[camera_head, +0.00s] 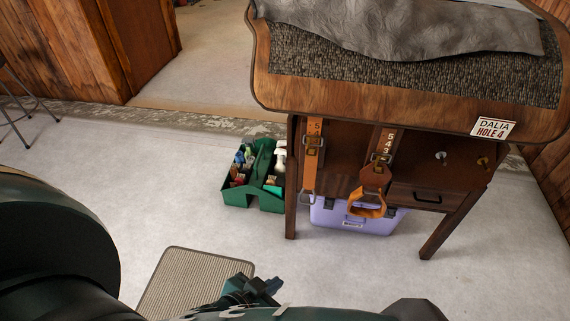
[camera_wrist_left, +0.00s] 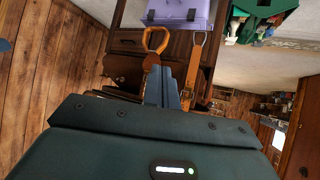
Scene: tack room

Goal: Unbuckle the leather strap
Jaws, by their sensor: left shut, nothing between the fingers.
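Two tan leather straps hang from the front of a wooden stand in the head view. The left strap (camera_head: 310,172) is long, with a metal buckle (camera_head: 313,143) near its top. The right strap (camera_head: 387,139) shows numbers, a metal buckle (camera_head: 380,158) and a stirrup-shaped loop (camera_head: 367,204) below. The wrist view is upside down and shows the loop (camera_wrist_left: 146,39) and the long strap (camera_wrist_left: 195,67). My left gripper (camera_head: 268,283) is low in front of the stand, apart from both straps. Its fingers (camera_wrist_left: 163,72) are shut and empty. My right gripper is out of view.
The wooden stand (camera_head: 350,91) carries a grey cover (camera_head: 400,30) and a sign (camera_head: 492,127) reading "DALIA HOLE 4". A green caddy (camera_head: 236,197) and a lilac box (camera_head: 378,224) sit on the floor by its legs. A ribbed mat (camera_head: 185,278) lies at front left.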

